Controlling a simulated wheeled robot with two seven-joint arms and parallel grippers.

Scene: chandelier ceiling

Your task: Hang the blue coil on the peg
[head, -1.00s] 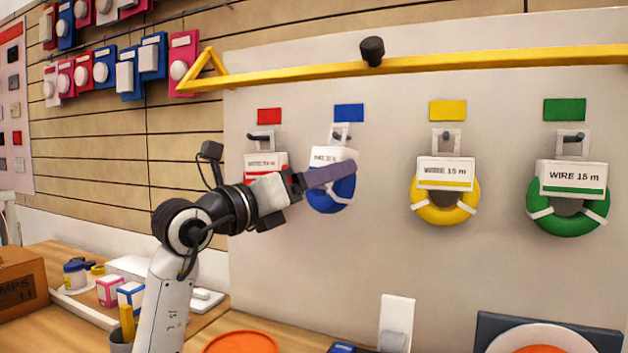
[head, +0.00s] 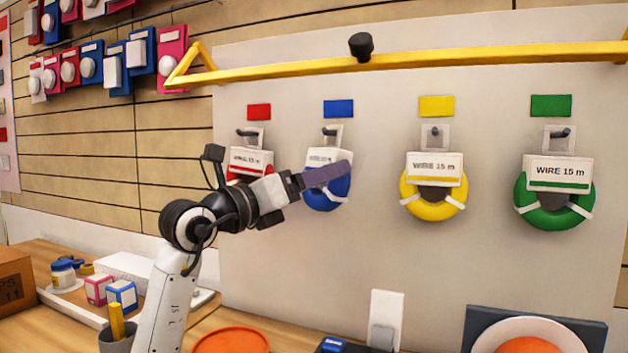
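The blue coil (head: 324,200) with its white label card is at the blue peg (head: 333,132), under the blue colour tag (head: 338,107). The card's top edge is just below the peg. Whether the coil's hanger loop is around the peg or only in front of it I cannot tell. My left gripper (head: 327,175) is at the coil, its purple finger lying across the coil and the card's lower part. Only one finger shows clearly, so its closure on the coil is unclear. My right gripper is not in view.
Red (head: 236,172), yellow (head: 432,205) and green (head: 555,215) coils hang on neighbouring pegs; my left arm partly covers the red one. A yellow rail (head: 460,57) crosses above. Below are an orange disc (head: 232,341), a white upright piece (head: 386,315) and small boxes (head: 122,296).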

